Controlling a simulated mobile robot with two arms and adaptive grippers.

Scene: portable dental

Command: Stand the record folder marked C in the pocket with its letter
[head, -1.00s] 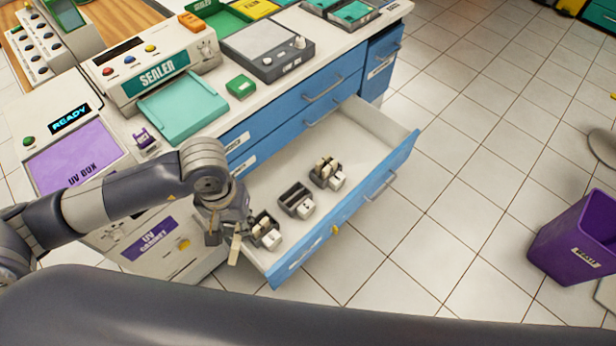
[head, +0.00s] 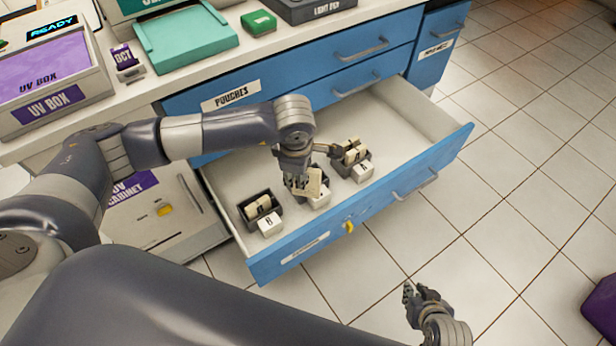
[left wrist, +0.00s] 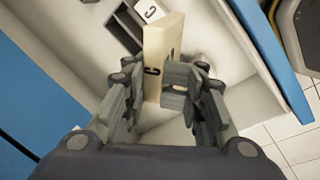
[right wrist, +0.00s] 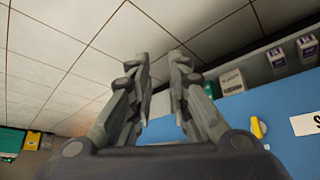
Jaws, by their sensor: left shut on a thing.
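The cream record folder (left wrist: 163,62), marked C, is held in my left gripper (left wrist: 160,95), which also shows in the head view (head: 306,180). The folder hangs over the middle pocket in the open drawer. That dark pocket (left wrist: 124,28) has a white C tag (left wrist: 150,11), and lies just beyond the folder in the left wrist view. In the head view my gripper and the folder hide most of this pocket; I cannot tell whether the folder's lower edge is inside it. My right gripper (head: 424,294) is open and empty over the floor, fingers apart in the right wrist view (right wrist: 158,65).
The drawer's blue front (head: 385,200) stands open. The B pocket (head: 246,212) on the left and another pocket (head: 343,165) on the right hold folders. The drawer floor at the back right is free. The counter with a teal tray (head: 185,40) is behind.

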